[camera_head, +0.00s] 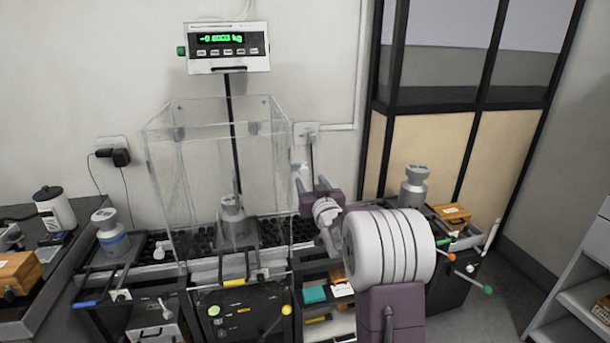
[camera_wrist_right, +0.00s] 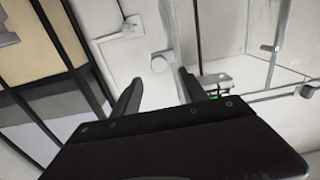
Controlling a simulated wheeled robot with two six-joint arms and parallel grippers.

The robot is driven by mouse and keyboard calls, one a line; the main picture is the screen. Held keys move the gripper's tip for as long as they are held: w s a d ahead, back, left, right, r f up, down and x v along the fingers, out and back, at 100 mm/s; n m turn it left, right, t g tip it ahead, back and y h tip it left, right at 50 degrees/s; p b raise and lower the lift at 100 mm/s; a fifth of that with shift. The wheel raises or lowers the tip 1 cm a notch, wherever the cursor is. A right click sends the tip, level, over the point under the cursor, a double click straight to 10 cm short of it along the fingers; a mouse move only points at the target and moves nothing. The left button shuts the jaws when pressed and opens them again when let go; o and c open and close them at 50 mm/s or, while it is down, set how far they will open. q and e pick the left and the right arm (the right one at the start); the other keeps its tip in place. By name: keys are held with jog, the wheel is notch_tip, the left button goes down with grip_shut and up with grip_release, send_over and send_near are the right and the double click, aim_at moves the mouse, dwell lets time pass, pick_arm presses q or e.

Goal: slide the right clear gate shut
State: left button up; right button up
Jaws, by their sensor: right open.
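The clear weighing enclosure (camera_head: 205,150) stands on the middle table in the head view. Its right side is transparent, and I cannot tell from the faint edges how far the right gate (camera_head: 283,190) is open. My left gripper is not in view.
A metal weight (camera_head: 235,222) stands inside the enclosure. Other weights stand left (camera_head: 112,245) and right (camera_head: 414,185) of it. The scale display (camera_head: 228,47) is mounted above. A wall socket (camera_head: 305,132) is behind my right gripper. A dark-framed partition (camera_head: 455,100) stands at right.

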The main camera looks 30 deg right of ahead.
aim_at(305, 172)
jog(key=p+x, duration=0.1)
jog(key=x, duration=0.6)
jog(key=shift+d+f, duration=0.1)
jog(key=shift+f, duration=0.05)
grip_shut()
dwell(1.1)
